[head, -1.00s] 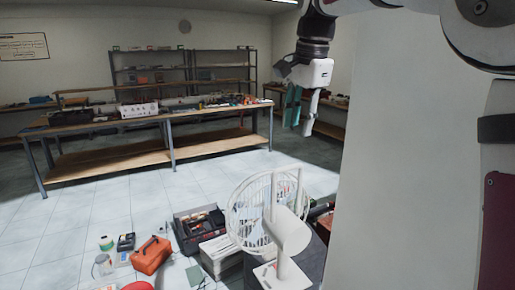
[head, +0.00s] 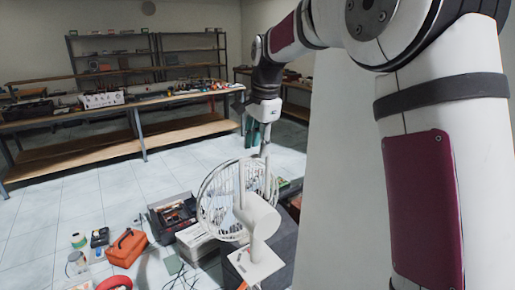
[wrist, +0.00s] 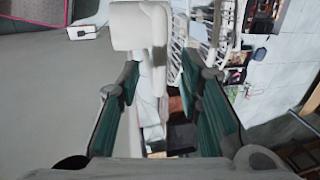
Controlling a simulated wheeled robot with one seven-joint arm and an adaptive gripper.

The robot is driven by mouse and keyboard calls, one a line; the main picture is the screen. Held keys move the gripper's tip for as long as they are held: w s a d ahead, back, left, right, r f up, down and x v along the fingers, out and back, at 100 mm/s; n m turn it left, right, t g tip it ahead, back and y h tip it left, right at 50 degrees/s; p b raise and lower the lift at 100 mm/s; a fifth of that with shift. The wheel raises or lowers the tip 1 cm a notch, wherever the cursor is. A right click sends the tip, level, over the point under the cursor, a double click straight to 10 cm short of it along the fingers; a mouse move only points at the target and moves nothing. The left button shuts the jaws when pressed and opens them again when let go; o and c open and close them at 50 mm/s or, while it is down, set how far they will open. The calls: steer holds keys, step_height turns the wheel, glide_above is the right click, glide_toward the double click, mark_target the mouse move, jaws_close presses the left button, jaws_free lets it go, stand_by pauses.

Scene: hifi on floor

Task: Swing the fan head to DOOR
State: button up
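The white fan stands on its square base (head: 255,262) in the head view. Its round wire cage (head: 213,205) faces left and away from me, and its motor housing (head: 258,215) is on the near side. My gripper (head: 256,152) hangs pointing down just above and behind the cage; I cannot tell whether it touches. In the wrist view my gripper (wrist: 160,75) is open, with teal pads apart. The motor housing (wrist: 138,28) and part of the cage (wrist: 194,45) show beyond the fingertips, with nothing gripped. No DOOR marking is readable.
The fan is on a dark box (head: 285,235). Beside it are a white stack (head: 196,240), an open toolbox (head: 172,215) and an orange case (head: 127,247). A workbench (head: 100,112) stands behind.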

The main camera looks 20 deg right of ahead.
steer(key=shift+w+f, duration=0.2)
steer(key=shift+f, duration=0.75)
jaws_close()
